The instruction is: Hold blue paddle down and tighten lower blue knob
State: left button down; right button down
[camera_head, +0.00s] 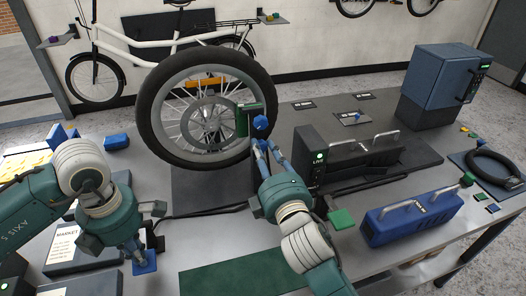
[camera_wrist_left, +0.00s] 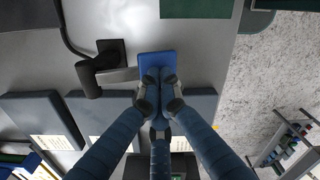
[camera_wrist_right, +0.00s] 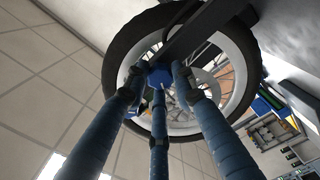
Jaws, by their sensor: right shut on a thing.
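The blue paddle (camera_head: 146,264) is at the front left of the bench, joined to a black clamp-like fitting; it also shows in the left wrist view (camera_wrist_left: 157,60). My left gripper (camera_head: 143,245) has its fingers drawn together, with the tips over the paddle and apparently touching it. A blue knob (camera_head: 261,123) sits at the right side of the upright wheel, by a dark green bracket. My right gripper (camera_head: 262,146) is shut on this knob, whose blue face shows between the fingers in the right wrist view (camera_wrist_right: 159,77). I cannot make out a second blue knob.
The wheel (camera_head: 262,80) stands upright at the bench's back. A black unit with a handle (camera_head: 365,145), a blue case (camera_head: 412,217) and a blue cabinet (camera_head: 437,85) stand to the right. A green mat (camera_head: 235,275) lies at the front. Dark boxes lie by my left arm.

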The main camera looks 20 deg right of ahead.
pick_arm(q)
jog(key=shift+f, duration=0.1)
pick_arm(e)
jog(key=m, duration=0.6)
jog(key=shift+d+m, duration=0.15)
jog(key=shift+m, duration=0.15)
jog(key=m, duration=0.4)
jog(key=shift+f, duration=0.15)
jog(key=shift+m, duration=0.3)
jog(key=shift+f, duration=0.15)
pick_arm(q)
jog(key=shift+d, duration=0.1)
pick_arm(e)
jog(key=c, duration=1.4)
grip_release()
jog(key=s, duration=1.2)
